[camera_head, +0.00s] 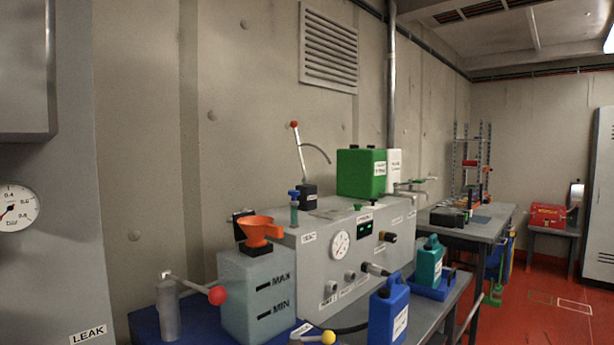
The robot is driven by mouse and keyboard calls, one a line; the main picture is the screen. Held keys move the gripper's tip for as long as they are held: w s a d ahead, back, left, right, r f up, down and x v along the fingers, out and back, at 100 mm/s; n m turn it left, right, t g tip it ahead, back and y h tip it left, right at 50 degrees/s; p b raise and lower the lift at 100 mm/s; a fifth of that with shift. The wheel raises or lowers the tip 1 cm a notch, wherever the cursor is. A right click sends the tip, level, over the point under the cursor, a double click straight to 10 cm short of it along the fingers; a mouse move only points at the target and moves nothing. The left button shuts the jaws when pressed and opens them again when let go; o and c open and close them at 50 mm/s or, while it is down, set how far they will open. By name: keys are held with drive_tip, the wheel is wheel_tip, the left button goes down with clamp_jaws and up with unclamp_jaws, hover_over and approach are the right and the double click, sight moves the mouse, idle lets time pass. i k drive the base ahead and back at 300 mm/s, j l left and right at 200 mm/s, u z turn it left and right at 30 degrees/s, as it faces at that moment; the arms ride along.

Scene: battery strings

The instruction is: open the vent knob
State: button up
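My gripper is not in view. I cannot tell for sure which part is the vent knob, as most labels are too small to read. A blue knob (294,194) stands on a short stem at the left end of the grey machine (310,275). A small green knob (358,207) is on the machine's top, near its front edge. A dark knob (388,237) sits on the front panel beside a green display. Whether any of these is open or shut does not show.
A translucent tank (255,295) with an orange funnel (260,231) stands at the front left. A red-ball lever (217,295) and a yellow-ball handle (328,338) stick out nearby. A blue jug (388,312) stands before the panel. Red floor (540,310) is clear at the right.

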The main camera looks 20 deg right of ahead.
sight(294, 194)
drive_tip(key=i+l, duration=0.25)
drive_tip(key=l, duration=0.15)
drive_tip(key=i+l+u, duration=0.1)
drive_tip(key=i+l, duration=0.15)
drive_tip(key=l, duration=0.15)
drive_tip(key=i+l, duration=0.25)
drive_tip(key=l, duration=0.15)
